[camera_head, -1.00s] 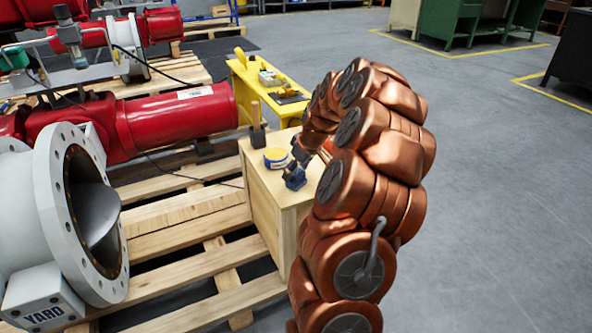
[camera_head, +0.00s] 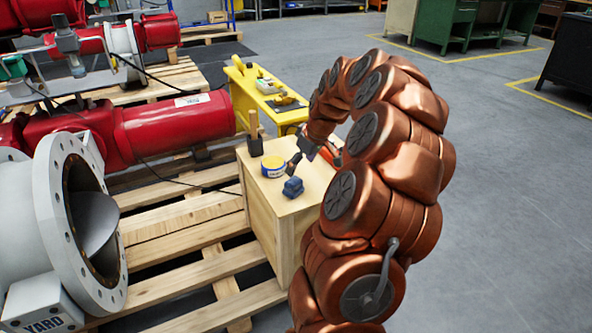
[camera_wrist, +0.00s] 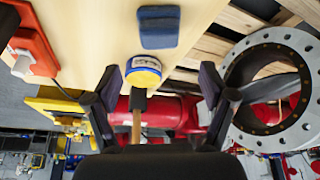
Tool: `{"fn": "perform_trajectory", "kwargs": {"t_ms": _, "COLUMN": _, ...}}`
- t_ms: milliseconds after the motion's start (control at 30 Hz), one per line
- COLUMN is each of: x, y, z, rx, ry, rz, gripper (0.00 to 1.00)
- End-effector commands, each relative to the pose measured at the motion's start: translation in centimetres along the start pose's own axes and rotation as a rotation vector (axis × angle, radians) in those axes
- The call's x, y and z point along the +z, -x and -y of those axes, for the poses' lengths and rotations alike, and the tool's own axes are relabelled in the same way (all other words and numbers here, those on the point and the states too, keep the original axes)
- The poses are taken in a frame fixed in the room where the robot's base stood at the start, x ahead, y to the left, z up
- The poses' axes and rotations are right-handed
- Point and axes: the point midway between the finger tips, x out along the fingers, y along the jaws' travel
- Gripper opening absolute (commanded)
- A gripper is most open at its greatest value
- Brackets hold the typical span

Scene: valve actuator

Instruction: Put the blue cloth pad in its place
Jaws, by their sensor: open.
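The blue cloth pad (camera_head: 293,187) lies on top of the wooden box (camera_head: 283,233), near its front right part. In the wrist view the pad (camera_wrist: 158,27) lies flat on the pale wood, beyond the fingertips. My gripper (camera_head: 294,162) is open and empty, above the box top and apart from the pad. In the wrist view the two dark fingers of my gripper (camera_wrist: 163,88) are spread wide with nothing clamped between them.
A blue and yellow tin (camera_head: 273,166) stands beside the pad. A wooden-handled tool in a dark base (camera_head: 255,138) stands behind it. An orange-red item (camera_wrist: 33,42) lies at the box's other side. Pallets, a flanged valve (camera_head: 78,225) and a yellow bench (camera_head: 262,93) surround the box.

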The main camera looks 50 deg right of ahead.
Motion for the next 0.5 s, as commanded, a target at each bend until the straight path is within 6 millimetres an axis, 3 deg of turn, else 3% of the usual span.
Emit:
{"fn": "perform_trajectory", "kwargs": {"t_ms": 33, "x": -0.2, "y": 1.3, "z": -0.1, "rx": 0.004, "ry": 0.000, "rz": -0.005, "gripper": 0.83}}
{"fn": "perform_trajectory", "kwargs": {"t_ms": 200, "x": -0.1, "y": 3.9, "z": 0.0, "rx": 0.002, "ry": 0.001, "rz": -0.003, "gripper": 0.83}}
{"fn": "perform_trajectory", "kwargs": {"t_ms": 500, "x": -0.2, "y": 4.6, "z": 0.5, "rx": -0.003, "ry": 0.005, "rz": 0.002, "gripper": 0.83}}
